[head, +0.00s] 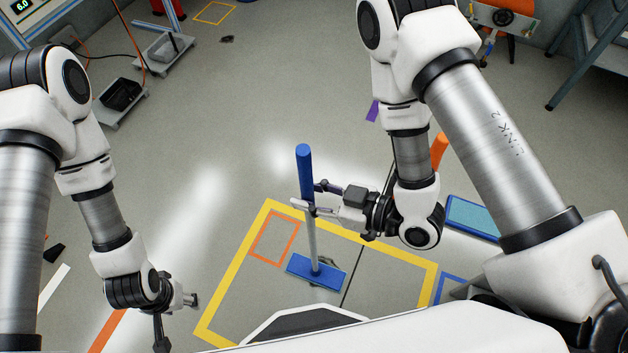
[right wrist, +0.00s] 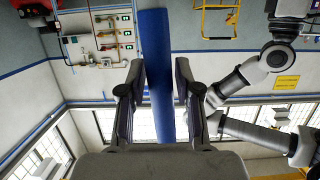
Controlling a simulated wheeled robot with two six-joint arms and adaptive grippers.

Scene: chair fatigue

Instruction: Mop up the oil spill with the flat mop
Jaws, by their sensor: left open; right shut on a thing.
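The flat mop stands nearly upright, with a blue grip (head: 304,165), a pale pole and a flat blue head (head: 305,267) down at the floor. My right gripper (head: 309,206) is shut on the mop handle below the top of its blue part. In the right wrist view the blue handle (right wrist: 156,60) runs between the two fingers (right wrist: 158,100). A small dark, brownish patch (head: 327,289), seemingly the oil spill, shows at the front edge of the mop head; the head may hide more of it. My left gripper (head: 176,318) is open and empty, low at the left.
A yellow taped outline (head: 232,267) surrounds the mop head, with a smaller orange outline (head: 254,234) inside. A blue shallow tray (head: 474,217) lies to the right, partly behind my arm. Wheeled carts (head: 165,53) stand at the back left. The middle floor is clear.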

